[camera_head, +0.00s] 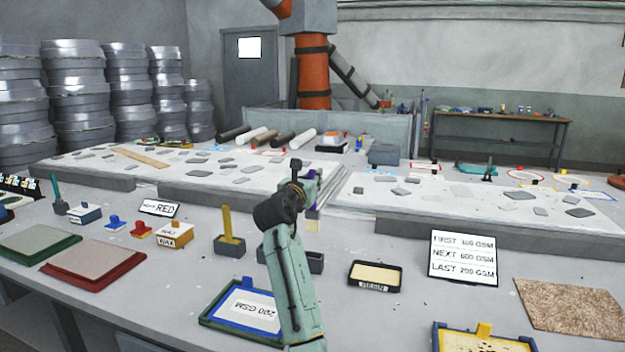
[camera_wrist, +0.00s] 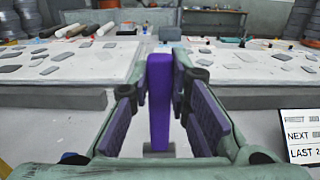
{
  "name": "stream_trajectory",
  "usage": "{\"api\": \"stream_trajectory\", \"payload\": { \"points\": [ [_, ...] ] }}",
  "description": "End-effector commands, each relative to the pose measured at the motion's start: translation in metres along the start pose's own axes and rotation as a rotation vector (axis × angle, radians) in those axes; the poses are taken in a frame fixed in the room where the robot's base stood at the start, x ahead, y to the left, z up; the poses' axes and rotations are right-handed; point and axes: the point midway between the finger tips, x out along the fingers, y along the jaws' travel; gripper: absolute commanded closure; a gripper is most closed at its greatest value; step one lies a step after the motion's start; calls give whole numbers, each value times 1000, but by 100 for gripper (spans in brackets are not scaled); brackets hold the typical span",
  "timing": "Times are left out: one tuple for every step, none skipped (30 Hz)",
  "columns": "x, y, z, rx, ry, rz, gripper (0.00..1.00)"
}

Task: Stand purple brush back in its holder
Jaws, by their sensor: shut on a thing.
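My gripper (camera_head: 314,190) is shut on the purple brush (camera_head: 313,213), above the middle of the front bench. The brush hangs roughly upright, with a pale lower end just below the purple part. In the wrist view the purple brush (camera_wrist: 158,105) stands between the two finger pads. A dark grey holder (camera_head: 316,262) is on the bench below and is partly hidden by my arm. It looks empty where it shows, and the brush is apart from it. A similar holder (camera_head: 229,247) to the left has a yellow brush (camera_head: 228,222) standing in it.
A text sign (camera_head: 463,257) stands further right. A teal brush (camera_head: 56,188) stands far left.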

Motion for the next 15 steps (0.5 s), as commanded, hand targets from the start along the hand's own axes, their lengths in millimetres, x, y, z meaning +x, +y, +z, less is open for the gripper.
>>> {"api": "stream_trajectory", "payload": {
  "points": [
    [0, 0, 0, 0, -1, 0, 100],
    [0, 0, 0, 0, -1, 0, 100],
    [0, 0, 0, 0, -1, 0, 100],
    [0, -1, 1, -1, -1, -1, 100],
    [0, -1, 0, -1, -1, -1, 100],
    [0, -1, -3, 0, 0, -1, 100],
    [0, -1, -5, 0, 0, -1, 100],
    [0, -1, -7, -1, 0, -1, 100],
    [0, -1, -10, -1, 1, -1, 100],
    [0, -1, -13, -1, 0, -1, 100],
    [0, -1, -16, -1, 0, -1, 100],
    [0, 0, -19, -1, 0, -1, 100],
    [0, 0, -22, -1, 0, 0, 100],
    [0, 0, -25, -1, 0, 0, 100],
    [0, 0, -28, -1, 0, 0, 100]
  ]
}}
